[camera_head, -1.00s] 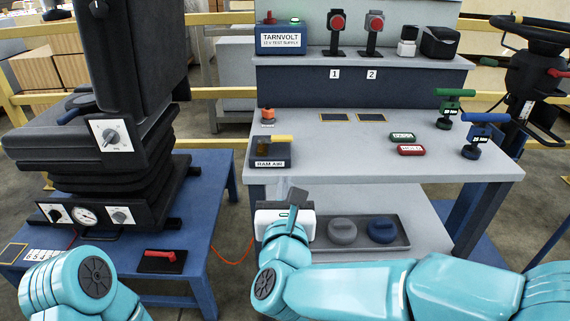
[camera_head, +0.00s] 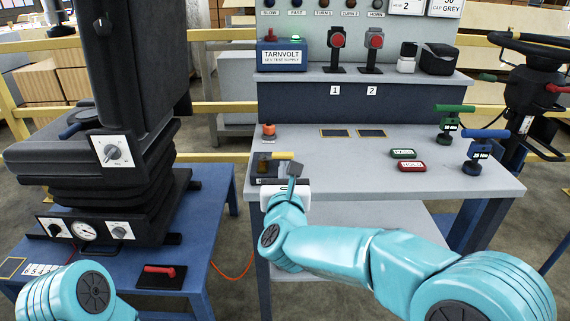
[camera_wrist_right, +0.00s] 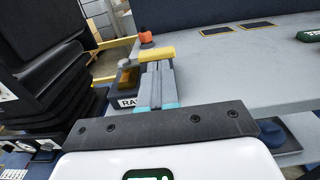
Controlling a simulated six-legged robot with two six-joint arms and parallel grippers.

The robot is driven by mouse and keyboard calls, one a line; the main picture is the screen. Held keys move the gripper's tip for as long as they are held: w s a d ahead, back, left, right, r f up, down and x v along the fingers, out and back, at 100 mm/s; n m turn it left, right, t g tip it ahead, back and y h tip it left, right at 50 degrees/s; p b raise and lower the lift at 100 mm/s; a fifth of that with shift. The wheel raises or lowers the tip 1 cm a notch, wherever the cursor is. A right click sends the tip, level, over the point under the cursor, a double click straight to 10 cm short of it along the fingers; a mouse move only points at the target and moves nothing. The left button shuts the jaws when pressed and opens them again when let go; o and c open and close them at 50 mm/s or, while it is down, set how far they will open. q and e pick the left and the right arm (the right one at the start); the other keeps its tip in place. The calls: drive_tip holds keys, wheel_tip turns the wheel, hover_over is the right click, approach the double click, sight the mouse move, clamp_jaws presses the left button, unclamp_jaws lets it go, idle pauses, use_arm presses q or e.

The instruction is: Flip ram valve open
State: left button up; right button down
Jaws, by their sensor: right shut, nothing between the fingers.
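The ram valve (camera_head: 264,168) is a small dark box with a white label at the left front edge of the grey bench. Its yellow handle (camera_head: 278,156) extends to the right along the top, and a brass-coloured part sits at its left. My right gripper (camera_head: 294,168) is shut and empty, just in front of and right of the valve. In the right wrist view the shut fingers (camera_wrist_right: 159,68) point at the yellow handle (camera_wrist_right: 157,53), their tips at or very close to it; I cannot tell whether they touch. My left arm shows at bottom left, but its gripper is out of view.
An orange-topped knob (camera_head: 269,131) stands behind the valve. Green-handled (camera_head: 450,125) and blue-handled (camera_head: 479,152) valves stand at right. A black seat (camera_head: 95,160) on a blue trolley (camera_head: 203,212) stands at left.

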sight(276, 156)
drive_tip(key=shift+w, duration=1.3)
